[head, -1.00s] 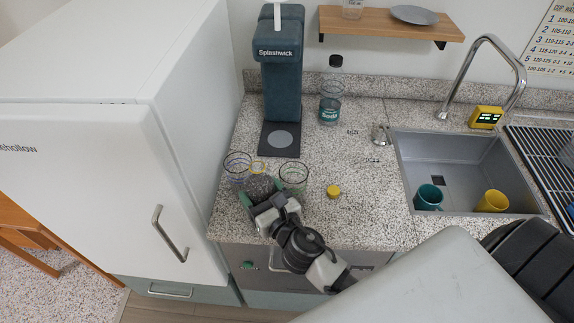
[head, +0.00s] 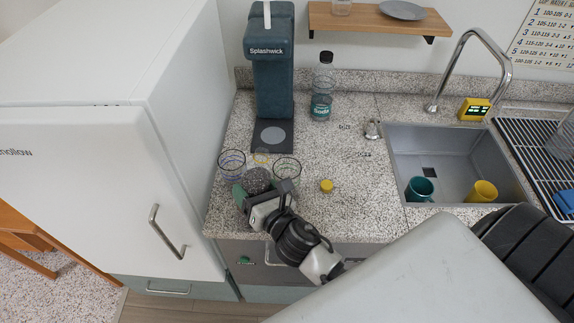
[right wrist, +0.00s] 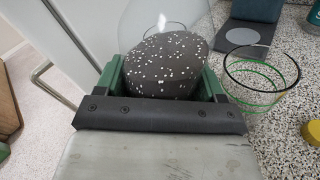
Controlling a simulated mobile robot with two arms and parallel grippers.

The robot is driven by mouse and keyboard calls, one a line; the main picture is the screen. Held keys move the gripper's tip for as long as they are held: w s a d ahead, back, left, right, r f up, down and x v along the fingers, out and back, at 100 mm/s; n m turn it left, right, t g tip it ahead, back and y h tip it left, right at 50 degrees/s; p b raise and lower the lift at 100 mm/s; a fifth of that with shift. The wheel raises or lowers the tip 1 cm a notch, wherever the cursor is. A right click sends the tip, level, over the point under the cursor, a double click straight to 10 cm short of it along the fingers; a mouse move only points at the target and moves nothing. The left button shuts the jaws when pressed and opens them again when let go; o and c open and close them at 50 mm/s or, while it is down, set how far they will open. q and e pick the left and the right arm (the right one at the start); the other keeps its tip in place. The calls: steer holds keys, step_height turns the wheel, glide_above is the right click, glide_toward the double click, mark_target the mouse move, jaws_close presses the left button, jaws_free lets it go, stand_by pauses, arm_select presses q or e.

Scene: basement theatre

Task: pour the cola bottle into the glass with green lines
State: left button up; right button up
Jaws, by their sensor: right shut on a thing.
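My right gripper (right wrist: 165,85) is shut on a dark, white-speckled rounded thing (right wrist: 168,62), with a clear curved wall showing beyond it in the right wrist view. It is probably the cola bottle, but I see no label, and its neck and tilt are unclear. In the head view the held thing (head: 257,178) is over the counter's front left. The glass with green lines (head: 287,172) stands upright just right of it, and also right of the gripper in the right wrist view (right wrist: 262,97). The left gripper is not in view.
A yellow cap (head: 326,186) lies to the right. The Splashwick machine (head: 271,75) and a soda bottle (head: 321,88) stand behind.

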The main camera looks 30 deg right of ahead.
steer(key=shift+m, duration=0.9)
steer(key=shift+d+f+m+g+y, duration=0.2)
steer(key=shift+f+m+g+y, duration=0.15)
steer(key=shift+m, duration=0.45)
steer(key=shift+a+f+m+b, duration=0.2)
steer(key=shift+f+m+b, duration=0.15)
steer(key=shift+m, duration=0.25)
steer(key=shift+s+a+r+m, duration=0.1)
steer(key=shift+a+r+m, duration=0.3)
steer(key=shift+m, duration=0.4)
steer(key=shift+s+a+f+m+g+y, duration=0.1)
steer(key=shift+a+m+g+y, duration=0.3)
steer(key=shift+m, duration=0.5)
steer(key=shift+a+m+b, duration=0.15)
steer(key=shift+m+b, duration=0.45)
steer(key=shift+m, duration=0.1)
steer(key=shift+r+m+p, duration=0.4)
steer(key=shift+r+p, duration=0.1)
steer(key=shift+p, duration=0.2)
